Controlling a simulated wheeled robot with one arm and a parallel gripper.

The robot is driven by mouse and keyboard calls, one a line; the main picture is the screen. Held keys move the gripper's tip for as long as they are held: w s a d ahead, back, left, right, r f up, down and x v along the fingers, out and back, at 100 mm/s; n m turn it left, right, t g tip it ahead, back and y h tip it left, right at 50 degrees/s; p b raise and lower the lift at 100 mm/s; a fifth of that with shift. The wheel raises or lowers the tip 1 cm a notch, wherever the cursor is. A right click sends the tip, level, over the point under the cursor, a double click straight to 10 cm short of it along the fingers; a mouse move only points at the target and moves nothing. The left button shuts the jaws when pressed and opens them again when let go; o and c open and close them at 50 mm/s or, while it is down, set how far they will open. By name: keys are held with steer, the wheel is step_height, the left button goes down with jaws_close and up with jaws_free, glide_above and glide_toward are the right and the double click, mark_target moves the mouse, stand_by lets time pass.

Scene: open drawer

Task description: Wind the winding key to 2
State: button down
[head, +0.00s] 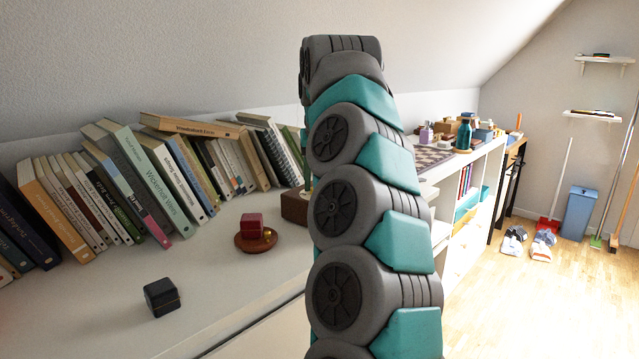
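I cannot make out a winding key for certain. A small dark red box (252,225) sits on a round brown wooden base (254,243) on the white top of the low unit. A tiny brass-coloured bit (267,233) shows at the right of the base; it is too small to tell what it is. No number or scale is readable there. A brown wooden block (295,206) behind it is partly hidden by my arm. My arm rises through the middle of the view. My gripper is not in view.
A small black box (162,297) lies at the front left of the white top (225,290). A row of books (150,185) leans along the wall behind. The white surface between the boxes is clear.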

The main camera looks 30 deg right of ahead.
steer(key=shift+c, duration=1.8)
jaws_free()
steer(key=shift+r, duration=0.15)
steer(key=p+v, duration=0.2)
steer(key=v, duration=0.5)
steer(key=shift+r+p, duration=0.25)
steer(key=shift+p, duration=0.15)
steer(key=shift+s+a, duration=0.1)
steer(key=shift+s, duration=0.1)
